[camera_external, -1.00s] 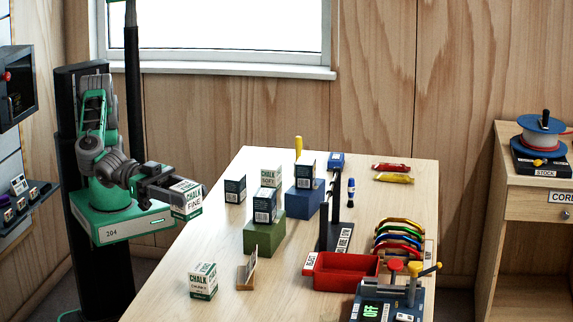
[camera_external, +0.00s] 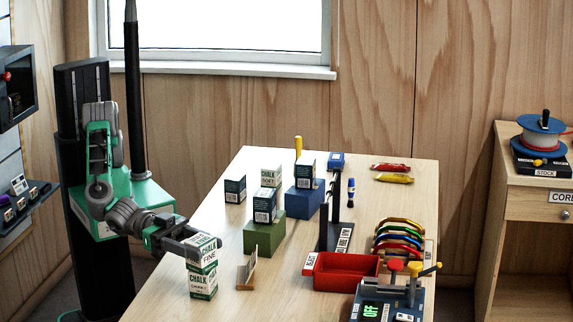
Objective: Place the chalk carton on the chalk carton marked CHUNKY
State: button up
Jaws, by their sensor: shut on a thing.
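My gripper (camera_external: 197,245) is shut on a white and green chalk carton marked FINE (camera_external: 208,256). The held carton is directly above the chalk carton marked CHUNKY (camera_external: 203,284), which stands upright at the table's front left. The held carton's lower edge appears to meet the top of the CHUNKY carton; I cannot tell whether they touch. The gripper fingers hide part of the held carton's top and left side.
A small wooden card holder (camera_external: 246,274) stands just right of the cartons. Behind are a green block (camera_external: 264,237) and a blue block (camera_external: 304,203) bearing boxes. A red tray (camera_external: 345,280) lies to the right.

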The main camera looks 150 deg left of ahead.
jog(key=o, duration=1.4)
jog(key=shift+o, duration=0.2)
